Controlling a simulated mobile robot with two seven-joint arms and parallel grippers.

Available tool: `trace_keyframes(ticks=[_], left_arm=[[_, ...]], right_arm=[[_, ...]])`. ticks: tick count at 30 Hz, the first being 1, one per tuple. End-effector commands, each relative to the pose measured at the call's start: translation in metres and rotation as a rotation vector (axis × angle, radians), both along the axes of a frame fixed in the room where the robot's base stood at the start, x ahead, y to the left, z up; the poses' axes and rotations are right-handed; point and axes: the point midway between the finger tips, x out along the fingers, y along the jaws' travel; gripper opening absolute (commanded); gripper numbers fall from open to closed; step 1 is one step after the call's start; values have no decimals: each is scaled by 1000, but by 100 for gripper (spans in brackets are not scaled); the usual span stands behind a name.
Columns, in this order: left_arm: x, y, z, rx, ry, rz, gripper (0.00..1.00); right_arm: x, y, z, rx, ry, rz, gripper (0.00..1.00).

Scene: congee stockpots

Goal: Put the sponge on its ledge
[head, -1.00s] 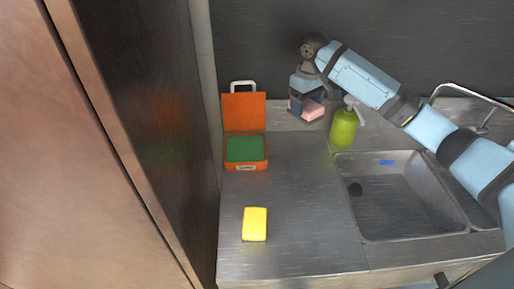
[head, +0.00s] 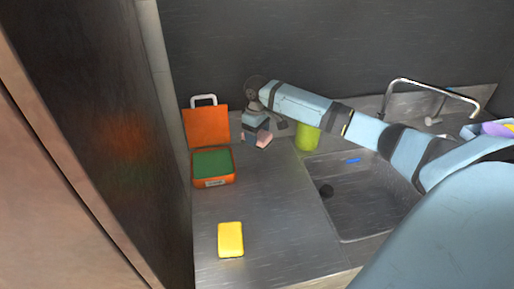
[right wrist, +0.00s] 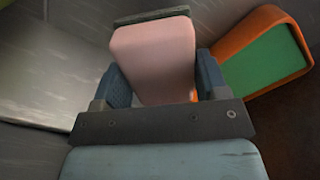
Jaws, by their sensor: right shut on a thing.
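I cannot tell whether the sponge touches the counter. A yellow block (head: 230,239) lies flat near the front of the counter. I cannot make out for sure which surface is the sponge's ledge. My left gripper is out of view.
The open orange box (head: 198,183) has a green inside and a raised lid. The sink (head: 365,200) and faucet (head: 440,90) are to the right. The counter between box and sink is clear.

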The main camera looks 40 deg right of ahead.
Motion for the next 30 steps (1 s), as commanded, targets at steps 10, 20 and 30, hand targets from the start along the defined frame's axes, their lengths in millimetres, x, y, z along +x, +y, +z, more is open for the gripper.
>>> trace_keyframes(ticks=[10,20,30], left_arm=[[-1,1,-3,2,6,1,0],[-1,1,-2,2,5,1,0],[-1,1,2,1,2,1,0]], right_arm=[[0,0,-33,-1,2,-1,45],[0,0,-63,-1,0,0,45],[0,0,-65,-1,0,-1,88]])
